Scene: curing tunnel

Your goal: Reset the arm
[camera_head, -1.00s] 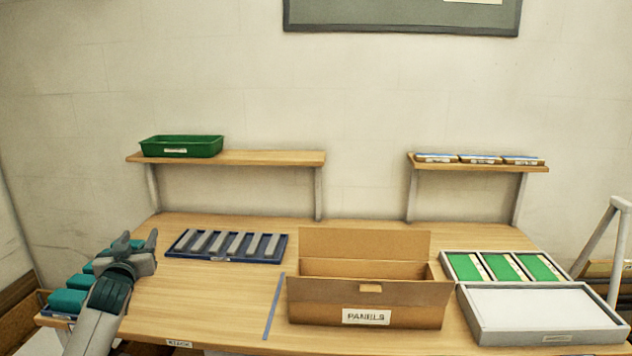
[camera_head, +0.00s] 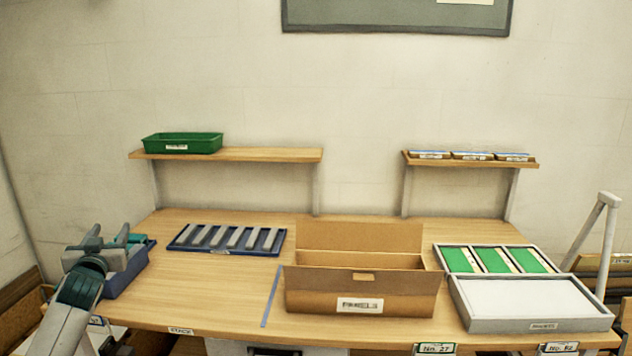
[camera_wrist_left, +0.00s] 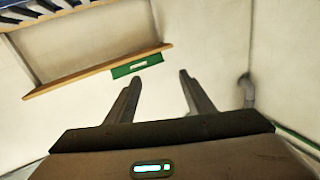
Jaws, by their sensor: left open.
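My left gripper (camera_head: 107,238) is at the left end of the table, in front of a blue bin (camera_head: 130,272) and partly hiding it. Its fingers are apart and nothing is between them. In the left wrist view the two fingers (camera_wrist_left: 160,92) stand open, with the wall, a wooden shelf (camera_wrist_left: 95,70) and part of a green tray (camera_wrist_left: 137,66) beyond them. My right gripper does not show.
A blue slotted rack (camera_head: 228,239) stands at the table's back left. An open cardboard box (camera_head: 320,300) stands in the middle. Green panels (camera_head: 494,260) and a white-topped tray (camera_head: 530,298) are at right.

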